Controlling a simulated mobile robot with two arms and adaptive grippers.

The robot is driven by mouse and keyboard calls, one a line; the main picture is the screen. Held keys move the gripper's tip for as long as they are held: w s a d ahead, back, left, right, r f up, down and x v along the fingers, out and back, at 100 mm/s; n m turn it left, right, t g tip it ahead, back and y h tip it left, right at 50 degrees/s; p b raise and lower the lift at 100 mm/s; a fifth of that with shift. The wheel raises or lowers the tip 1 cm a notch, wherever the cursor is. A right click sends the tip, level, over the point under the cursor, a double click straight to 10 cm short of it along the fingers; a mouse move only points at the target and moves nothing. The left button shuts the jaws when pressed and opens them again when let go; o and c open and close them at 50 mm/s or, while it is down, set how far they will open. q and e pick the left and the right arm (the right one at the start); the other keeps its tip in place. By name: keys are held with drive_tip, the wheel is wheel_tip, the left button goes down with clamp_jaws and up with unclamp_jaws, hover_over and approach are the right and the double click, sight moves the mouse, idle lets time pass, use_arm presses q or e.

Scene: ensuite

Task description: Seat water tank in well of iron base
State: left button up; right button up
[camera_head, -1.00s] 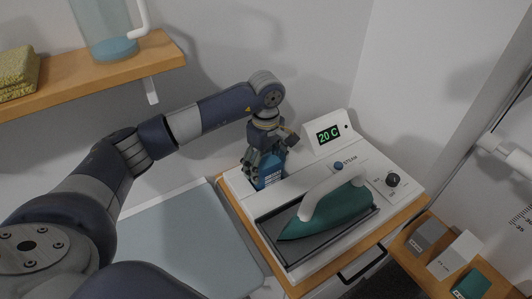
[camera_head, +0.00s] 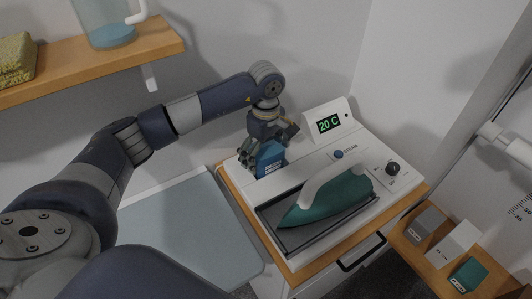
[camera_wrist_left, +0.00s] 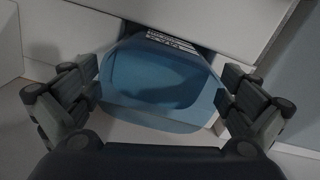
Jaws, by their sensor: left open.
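The blue water tank (camera_head: 270,158) stands in the rear left part of the white iron base (camera_head: 376,149), with its upper part showing above the surface. Its lower part and the well around it are hidden. In the left wrist view the tank (camera_wrist_left: 160,85) lies between the spread fingers, with gaps on both sides. My left gripper (camera_head: 262,152) is open around the top of the tank; in the wrist view it (camera_wrist_left: 160,110) does not press on it. My right gripper is not in view.
A teal iron (camera_head: 330,199) with a white handle rests in the dark tray of the base. A display (camera_head: 328,123) reads 20 C. A shelf with a jug (camera_head: 108,25) is upper left. Small boxes (camera_head: 453,243) stand at lower right. The grey-blue board (camera_head: 185,235) is bare.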

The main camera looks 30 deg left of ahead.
use_arm(q)
wheel_tip(320, 180, up, 12)
drive_tip(key=b, duration=0.3)
drive_tip(key=shift+r, duration=0.15)
idle(0.4)
